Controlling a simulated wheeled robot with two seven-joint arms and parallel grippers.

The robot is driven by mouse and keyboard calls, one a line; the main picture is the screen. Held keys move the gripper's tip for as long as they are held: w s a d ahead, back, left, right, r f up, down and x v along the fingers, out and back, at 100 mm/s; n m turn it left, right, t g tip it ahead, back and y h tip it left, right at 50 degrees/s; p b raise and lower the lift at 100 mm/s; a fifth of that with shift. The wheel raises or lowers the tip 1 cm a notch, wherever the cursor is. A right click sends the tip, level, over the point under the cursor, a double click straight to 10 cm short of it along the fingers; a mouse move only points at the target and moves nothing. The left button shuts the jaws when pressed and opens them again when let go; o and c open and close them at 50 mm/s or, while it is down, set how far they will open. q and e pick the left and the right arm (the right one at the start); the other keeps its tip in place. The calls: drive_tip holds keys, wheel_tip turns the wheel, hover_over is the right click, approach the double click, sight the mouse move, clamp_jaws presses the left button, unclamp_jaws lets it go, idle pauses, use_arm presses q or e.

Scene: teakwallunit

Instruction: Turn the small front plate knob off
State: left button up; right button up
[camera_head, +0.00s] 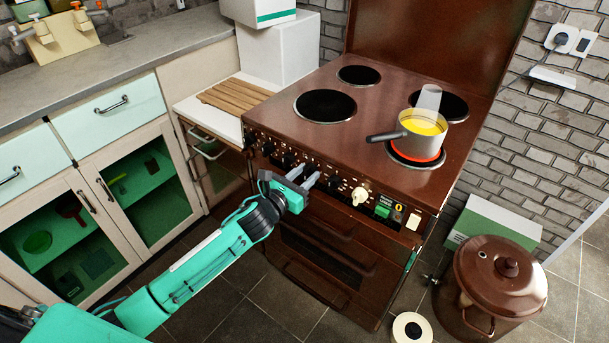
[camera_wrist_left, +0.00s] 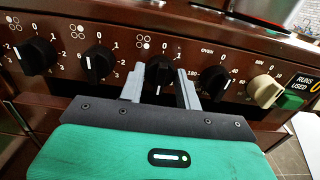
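The brown stove (camera_head: 330,135) has a row of black knobs on its front panel. A saucepan (camera_head: 422,128) with yellow contents stands on the front right plate (camera_head: 415,160), which glows red. My left gripper (camera_head: 304,177) is at the panel. In the left wrist view its two grey fingers (camera_wrist_left: 160,80) are open on either side of a black knob (camera_wrist_left: 159,74), with a visible gap at each side. The white mark on this knob points down, away from the 0 above it. My right gripper is not in view.
Another black knob (camera_wrist_left: 97,62) is left of the fingers and the oven knob (camera_wrist_left: 214,82) is close on the right. A cream knob (camera_wrist_left: 264,90) and green button (camera_wrist_left: 290,101) lie further right. A brown pot (camera_head: 499,280) stands on the floor.

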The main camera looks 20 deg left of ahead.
use_arm(q)
drive_tip(key=shift+c, duration=1.2)
drive_tip(key=shift+n, duration=0.3)
